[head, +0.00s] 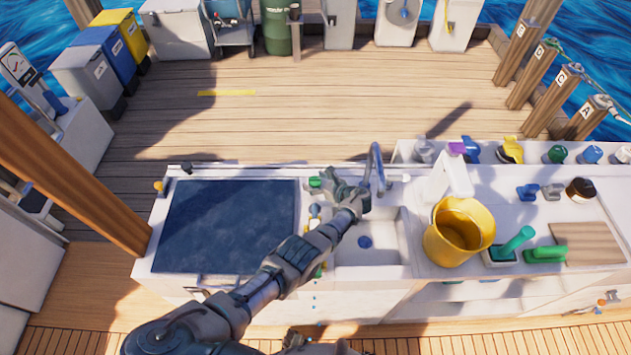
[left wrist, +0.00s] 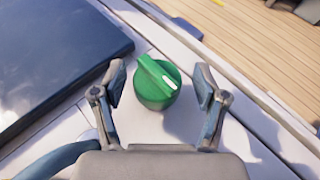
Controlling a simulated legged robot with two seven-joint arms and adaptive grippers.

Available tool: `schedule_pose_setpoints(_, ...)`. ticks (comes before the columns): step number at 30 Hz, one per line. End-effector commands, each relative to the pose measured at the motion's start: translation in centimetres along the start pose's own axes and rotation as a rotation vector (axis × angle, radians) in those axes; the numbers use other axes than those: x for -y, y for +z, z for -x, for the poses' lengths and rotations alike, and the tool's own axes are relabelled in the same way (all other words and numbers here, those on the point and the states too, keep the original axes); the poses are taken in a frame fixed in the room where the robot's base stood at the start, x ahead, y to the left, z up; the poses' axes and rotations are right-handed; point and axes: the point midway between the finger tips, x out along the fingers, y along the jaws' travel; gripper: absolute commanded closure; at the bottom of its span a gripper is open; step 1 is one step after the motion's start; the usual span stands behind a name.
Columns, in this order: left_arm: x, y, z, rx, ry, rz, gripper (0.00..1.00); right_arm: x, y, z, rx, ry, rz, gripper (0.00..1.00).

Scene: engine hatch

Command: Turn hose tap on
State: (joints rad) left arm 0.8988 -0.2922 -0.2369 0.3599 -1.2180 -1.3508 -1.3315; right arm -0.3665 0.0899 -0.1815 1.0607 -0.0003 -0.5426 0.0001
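A green knob (left wrist: 155,85) with a raised grip bar and a white mark sits on the white counter (left wrist: 170,125). It also shows in the head view (head: 315,183), between the dark panel and the sink. My left gripper (left wrist: 160,88) is open, with one finger on each side of the knob. A gap shows between each finger and the knob. In the head view the left gripper (head: 330,184) reaches over the counter beside the grey faucet (head: 376,168). Part of my right gripper (head: 312,346) shows at the bottom edge; its fingers are not clear.
A dark panel (head: 228,225) lies left of the knob. The sink (head: 385,240) is to the right, with a yellow bucket (head: 458,232), a white spray bottle (head: 450,178) and green brushes (head: 512,245) beyond it. Small blue and orange parts (head: 314,215) stand near the knob.

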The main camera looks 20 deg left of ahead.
Motion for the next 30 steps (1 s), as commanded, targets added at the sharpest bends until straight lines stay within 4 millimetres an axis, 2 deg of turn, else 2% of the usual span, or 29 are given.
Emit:
schedule_pose_setpoints(7, 0.0, 0.2, 0.1, 0.004, 0.000, 0.002, 0.27, 0.0, 0.0, 0.0, -0.002, 0.000, -0.002, 1.00)
schedule_pose_setpoints(11, 0.1, 0.1, 1.2, 0.003, -0.001, 0.002, 0.27, 0.1, 0.0, 0.0, -0.002, 0.000, -0.001, 1.00)
schedule_pose_setpoints(14, 0.0, 0.1, 2.7, 0.002, -0.001, 0.004, 0.27, 0.0, 0.0, 0.0, -0.002, 0.000, -0.001, 1.00)
schedule_pose_setpoints(18, 0.2, -0.1, 6.3, 0.002, -0.003, 0.001, 0.27, 0.0, 0.1, 0.0, -0.002, 0.000, -0.001, 1.00)
schedule_pose_setpoints(24, 0.3, -0.1, 10.2, 0.001, -0.002, -0.001, 0.27, 0.0, 0.0, 0.0, -0.002, 0.000, -0.001, 1.00)
schedule_pose_setpoints(30, 0.2, -0.2, 11.8, 0.001, 0.001, -0.001, 0.27, 0.0, 0.0, 0.1, -0.002, 0.001, -0.001, 1.00)
